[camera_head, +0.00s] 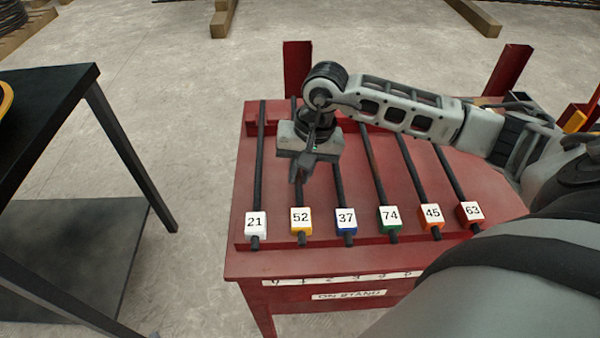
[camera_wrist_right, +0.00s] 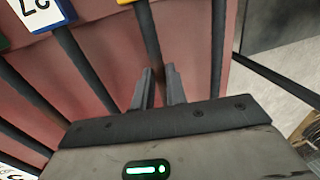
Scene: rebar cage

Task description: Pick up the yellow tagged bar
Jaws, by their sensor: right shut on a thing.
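The yellow tagged bar is a dark rod whose tag (camera_head: 301,220) reads 52; it lies second from the left on the red stand (camera_head: 270,261). My right gripper (camera_head: 299,174) reaches down over this bar, some way behind its tag, and hides part of the rod. In the right wrist view the bar (camera_wrist_right: 149,38) runs between the two fingers (camera_wrist_right: 157,74), which are shut on it. A bit of its yellow tag shows at the top edge. The bar appears to lie still on the stand. My left gripper is not in view.
The white 21 bar (camera_head: 255,224) lies to the left and the blue 37 bar (camera_head: 346,221) to the right, both close by. Green 74, orange 45 and red 63 bars lie further right. Red posts rise behind the stand. A black table (camera_head: 50,95) stands left across a floor gap.

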